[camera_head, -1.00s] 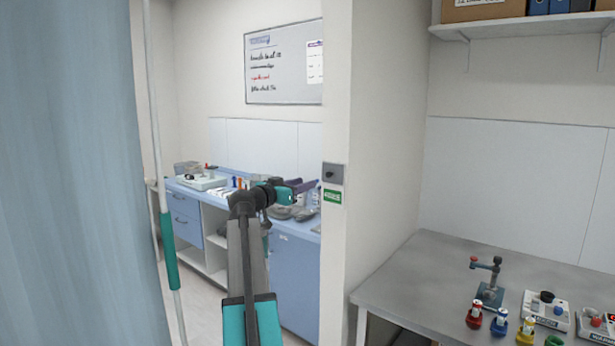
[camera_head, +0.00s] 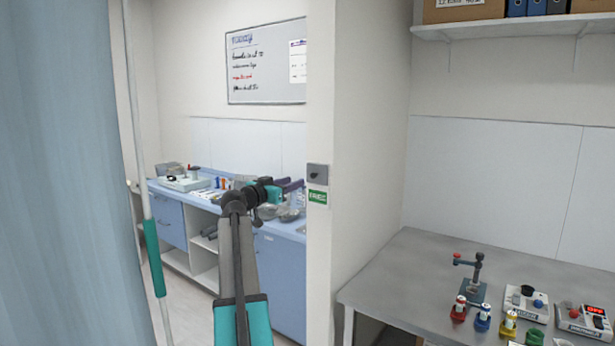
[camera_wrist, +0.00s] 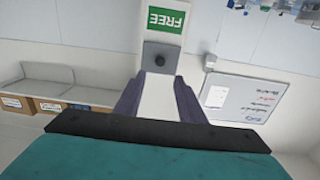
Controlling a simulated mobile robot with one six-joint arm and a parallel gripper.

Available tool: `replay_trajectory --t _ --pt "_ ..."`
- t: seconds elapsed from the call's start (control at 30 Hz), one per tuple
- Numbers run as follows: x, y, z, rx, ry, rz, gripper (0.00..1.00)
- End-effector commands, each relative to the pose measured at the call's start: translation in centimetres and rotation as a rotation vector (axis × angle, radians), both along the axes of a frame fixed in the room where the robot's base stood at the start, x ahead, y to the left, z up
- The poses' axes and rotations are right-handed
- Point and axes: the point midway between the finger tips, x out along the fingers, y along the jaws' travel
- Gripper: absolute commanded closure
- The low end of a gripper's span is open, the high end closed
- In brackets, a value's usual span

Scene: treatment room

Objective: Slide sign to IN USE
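The sign is a small green plate reading FREE (camera_head: 317,197) on the narrow end of a white wall. Directly above it is a grey plate with a dark knob (camera_head: 317,173). In the wrist view, the green FREE sign (camera_wrist: 166,20) is at the top edge, with the grey plate and knob (camera_wrist: 156,59) below it. My gripper (camera_head: 296,187) appears just left of the sign in the head view. Its two purple fingers (camera_wrist: 158,95) are apart, with only bare white wall showing between them. The knob lies beyond the fingertips; I see no contact.
A blue curtain (camera_head: 55,180) and a pole with a teal grip (camera_head: 154,258) stand at left. A blue counter (camera_head: 280,232) with instruments is behind my arm. A grey table (camera_head: 405,278) with small devices is at right, below a shelf (camera_head: 510,27).

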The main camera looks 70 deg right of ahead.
Motion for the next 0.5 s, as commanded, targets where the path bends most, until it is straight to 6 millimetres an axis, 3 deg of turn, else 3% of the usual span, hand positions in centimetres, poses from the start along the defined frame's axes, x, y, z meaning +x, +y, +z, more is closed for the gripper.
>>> replay_trajectory --t 0.5 --pt "-1.8 -7.3 0.3 0.000 0.001 0.000 0.64"
